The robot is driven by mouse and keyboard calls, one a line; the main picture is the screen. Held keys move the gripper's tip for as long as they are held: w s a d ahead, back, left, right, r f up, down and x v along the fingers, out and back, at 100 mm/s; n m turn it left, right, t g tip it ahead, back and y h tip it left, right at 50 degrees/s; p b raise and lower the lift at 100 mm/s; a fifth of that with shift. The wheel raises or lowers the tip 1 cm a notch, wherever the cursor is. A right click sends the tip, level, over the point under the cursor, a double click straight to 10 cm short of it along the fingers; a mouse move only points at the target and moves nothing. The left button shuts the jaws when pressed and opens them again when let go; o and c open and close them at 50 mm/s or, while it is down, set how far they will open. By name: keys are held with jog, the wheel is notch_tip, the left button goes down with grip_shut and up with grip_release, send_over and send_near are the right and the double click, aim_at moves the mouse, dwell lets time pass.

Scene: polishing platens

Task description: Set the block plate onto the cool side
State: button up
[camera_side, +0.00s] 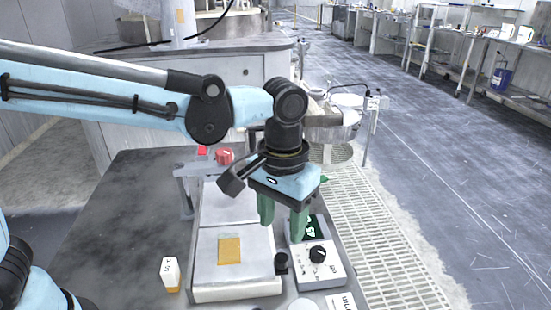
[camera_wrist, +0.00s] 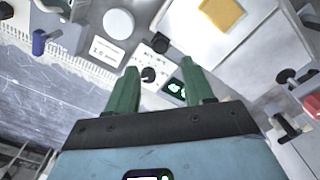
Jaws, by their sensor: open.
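A yellow-tan square plate (camera_side: 229,250), which looks like the block plate, lies flat on the nearer of two pale platens (camera_side: 255,275). It also shows at the top of the wrist view (camera_wrist: 222,12). The farther platen (camera_side: 222,203) looks bare where it shows. I cannot tell from any marking which side is the cool one. My gripper (camera_side: 283,228) is open and empty, its two green fingers pointing down to the right of the platens, above and behind the control box. In the wrist view the fingers (camera_wrist: 160,68) are apart with nothing held between them.
A control box (camera_side: 317,270) with a black knob and a lit display stands right of the platens. A small white-and-orange bottle (camera_side: 171,274) stands left of the near platen. A red knob (camera_side: 224,156) is at the back. The dark bench (camera_side: 115,220) is clear at left.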

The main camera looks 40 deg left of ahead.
aim_at(281, 257)
notch_tip(281, 257, down, 8)
jog(key=shift+f, duration=0.2)
jog(key=shift+c, duration=0.4)
grip_shut()
